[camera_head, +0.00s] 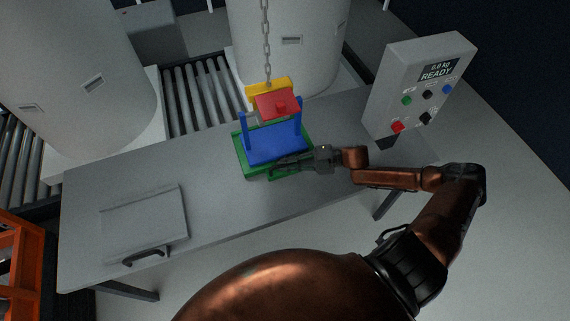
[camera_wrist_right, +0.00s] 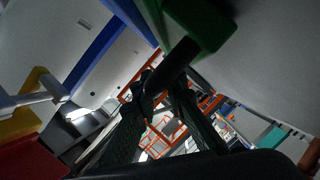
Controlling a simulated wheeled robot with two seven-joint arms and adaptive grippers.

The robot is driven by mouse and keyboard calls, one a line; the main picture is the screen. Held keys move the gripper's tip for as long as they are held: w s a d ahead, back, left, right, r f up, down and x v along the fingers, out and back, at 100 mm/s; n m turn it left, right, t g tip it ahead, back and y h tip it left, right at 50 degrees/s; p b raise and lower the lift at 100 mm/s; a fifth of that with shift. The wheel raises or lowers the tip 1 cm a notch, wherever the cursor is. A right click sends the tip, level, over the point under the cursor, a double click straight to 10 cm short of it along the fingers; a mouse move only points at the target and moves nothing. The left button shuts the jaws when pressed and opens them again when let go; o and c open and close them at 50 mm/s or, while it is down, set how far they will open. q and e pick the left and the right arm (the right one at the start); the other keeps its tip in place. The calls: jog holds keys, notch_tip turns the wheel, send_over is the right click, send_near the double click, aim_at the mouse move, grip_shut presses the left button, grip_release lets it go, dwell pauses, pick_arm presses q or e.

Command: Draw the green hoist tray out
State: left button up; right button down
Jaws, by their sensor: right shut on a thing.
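The green hoist tray (camera_head: 241,150) lies on the grey table with a blue upright frame (camera_head: 277,145) standing in it. Its green corner shows close up in the right wrist view (camera_wrist_right: 205,22), with a dark bar-like handle (camera_wrist_right: 172,66) on it. My right gripper (camera_head: 283,164) is at the tray's front side and shut on the handle; its dark fingers (camera_wrist_right: 150,105) are around the bar in the wrist view. Its fingers partly hide the tray's front edge in the head view. My left gripper is not in view.
A yellow block (camera_head: 262,88) and red block (camera_head: 278,104) hang at the chain (camera_head: 266,40) above the frame. A control panel (camera_head: 418,85) reading "0.0 kg READY" stands right. A flat plate with a handle (camera_head: 143,225) lies left; the table between is clear.

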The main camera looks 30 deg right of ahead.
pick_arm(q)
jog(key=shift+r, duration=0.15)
pick_arm(e)
jog(key=shift+s, duration=0.1)
jog(key=shift+s+a+p, duration=0.1)
jog(key=shift+s+p, duration=0.15)
jog(key=shift+p, duration=0.15)
jog(key=s+a+p, duration=0.1)
jog(key=s+p, duration=0.2)
jog(key=s, duration=0.1)
jog(key=s+a+p, duration=0.1)
jog(key=s+p, duration=0.2)
jog(key=s, duration=0.2)
jog(key=s+a+p, duration=0.1)
jog(key=s+p, duration=0.2)
jog(key=s, duration=0.2)
jog(key=shift+s+a, duration=0.2)
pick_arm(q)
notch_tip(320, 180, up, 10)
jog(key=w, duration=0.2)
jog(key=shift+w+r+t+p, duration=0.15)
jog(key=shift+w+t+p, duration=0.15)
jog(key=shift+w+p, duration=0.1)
pick_arm(e)
jog(key=shift+s+a, duration=0.1)
jog(key=shift+s, duration=0.3)
jog(key=shift+s+f, duration=0.1)
